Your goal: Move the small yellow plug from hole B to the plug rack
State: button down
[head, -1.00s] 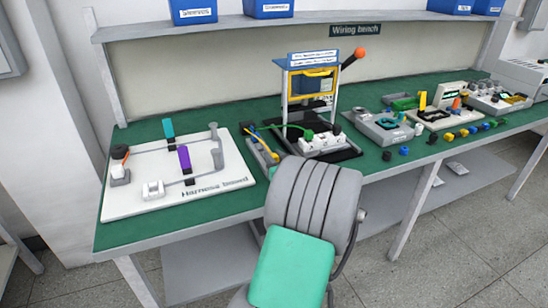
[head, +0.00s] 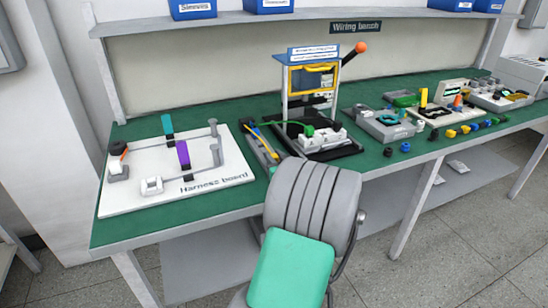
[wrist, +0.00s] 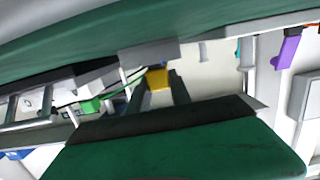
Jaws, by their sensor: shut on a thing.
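In the wrist view, my gripper (wrist: 157,84) is shut on a small yellow piece (wrist: 157,77), which looks like the yellow plug. It sits between the tips of two dark fingers. No part is clearly marked as the plug rack. Several coloured plugs (head: 465,129) stand in a row along the bench's right front.
The white harness board (head: 200,196) with purple and teal posts fills the bench's left end. The press frame (head: 284,88) with an orange-knobbed lever (head: 361,47) stands mid-bench. Grey fixtures (head: 384,126) crowd the right. A shelf (head: 230,24) with blue bins runs above.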

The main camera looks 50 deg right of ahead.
dwell(0.3)
jog(key=c, duration=1.1)
grip_release()
jog(key=shift+f, duration=0.1)
jog(key=v, duration=0.7)
jog(key=shift+s+a, duration=0.15)
jog(key=shift+s, duration=0.2)
